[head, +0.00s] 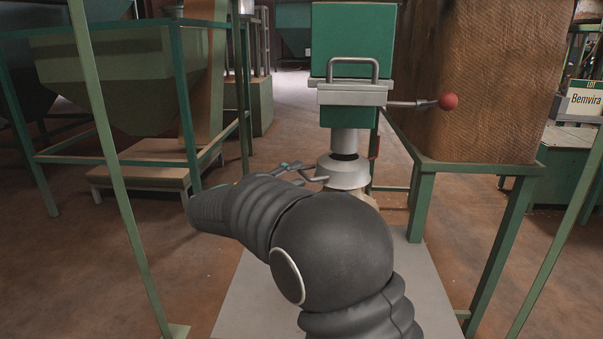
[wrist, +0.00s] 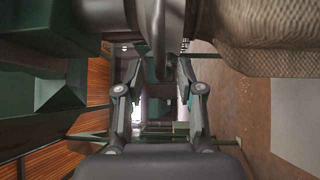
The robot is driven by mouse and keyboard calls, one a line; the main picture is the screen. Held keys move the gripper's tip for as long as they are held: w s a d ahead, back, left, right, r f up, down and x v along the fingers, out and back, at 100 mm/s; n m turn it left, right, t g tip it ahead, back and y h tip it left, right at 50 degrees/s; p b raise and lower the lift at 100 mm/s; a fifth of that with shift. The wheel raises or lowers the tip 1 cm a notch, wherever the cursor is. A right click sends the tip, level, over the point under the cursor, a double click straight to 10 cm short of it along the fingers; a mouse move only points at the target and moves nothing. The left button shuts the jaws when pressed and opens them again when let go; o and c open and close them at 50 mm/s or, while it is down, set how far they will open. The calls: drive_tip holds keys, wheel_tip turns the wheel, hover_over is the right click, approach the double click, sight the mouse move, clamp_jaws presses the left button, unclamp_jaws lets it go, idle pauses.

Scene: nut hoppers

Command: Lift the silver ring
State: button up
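The silver ring (head: 346,172) is a stepped grey collar below the spout of a green hopper box, just above the top of a sack. In the wrist view its rim (wrist: 158,35) shows at the top centre, ahead of my fingers. My gripper (head: 308,173) is at the ring's left side in the head view. In the wrist view my gripper (wrist: 163,70) has its two fingers apart, with a gap between them. I cannot tell whether a fingertip touches the ring. My arm hides most of the sack below it in the head view.
The green hopper box (head: 353,40) has a handle and a lever with a red knob (head: 448,101) above the ring. A woven sack (wrist: 265,45) is close by in the wrist view. Green frame posts (head: 422,205) stand at right.

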drive_tip(key=shift+x, duration=1.3)
drive_tip(key=shift+c, duration=0.2)
clamp_jaws()
drive_tip(key=shift+r, duration=0.1)
